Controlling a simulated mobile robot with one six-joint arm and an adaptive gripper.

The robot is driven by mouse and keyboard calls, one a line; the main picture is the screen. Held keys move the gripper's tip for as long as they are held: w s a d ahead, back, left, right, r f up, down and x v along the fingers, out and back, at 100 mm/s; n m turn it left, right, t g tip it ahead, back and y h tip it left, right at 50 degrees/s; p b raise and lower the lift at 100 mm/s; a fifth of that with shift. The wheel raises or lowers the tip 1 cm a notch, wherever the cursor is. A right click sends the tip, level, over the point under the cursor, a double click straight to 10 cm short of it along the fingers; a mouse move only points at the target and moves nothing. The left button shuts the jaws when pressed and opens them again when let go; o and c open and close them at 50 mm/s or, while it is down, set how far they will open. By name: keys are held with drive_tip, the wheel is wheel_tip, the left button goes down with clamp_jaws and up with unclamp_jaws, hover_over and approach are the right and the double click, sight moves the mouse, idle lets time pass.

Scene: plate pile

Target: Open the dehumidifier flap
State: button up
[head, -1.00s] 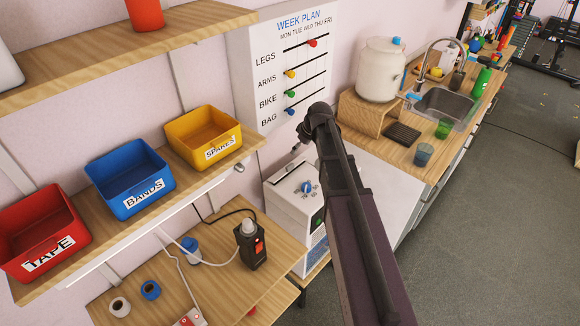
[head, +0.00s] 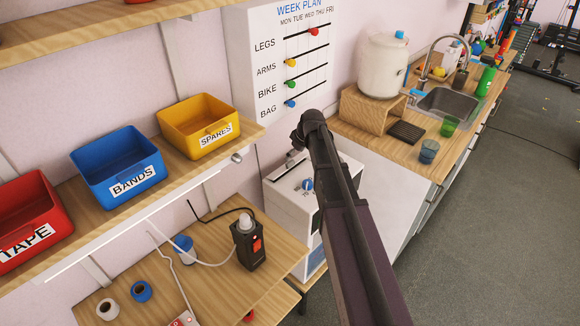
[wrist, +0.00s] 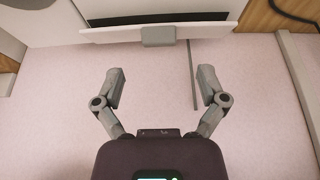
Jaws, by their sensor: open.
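The dehumidifier is the white box (head: 289,212) with a blue dial on top, left of my arm in the head view. My arm hides part of it. In the wrist view a white flap strip (wrist: 205,31) with a grey tab (wrist: 158,37) runs along the top. A dark slot shows beside the strip; I cannot tell how far the flap stands open. My gripper (wrist: 162,74) is open and empty, its two fingers spread apart. The tab lies ahead of the fingertips, between their lines, with a gap and no contact.
A wooden table (head: 215,268) with a black charger (head: 250,245) stands left of the dehumidifier. Above it a shelf holds red, blue and yellow bins (head: 197,125). A sink counter (head: 405,148) lies behind to the right. Open grey floor (head: 500,220) is on the right.

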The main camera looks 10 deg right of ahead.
sight(290, 162)
drive_tip(key=shift+b+x, duration=2.25)
drive_tip(key=shift+x, duration=0.45)
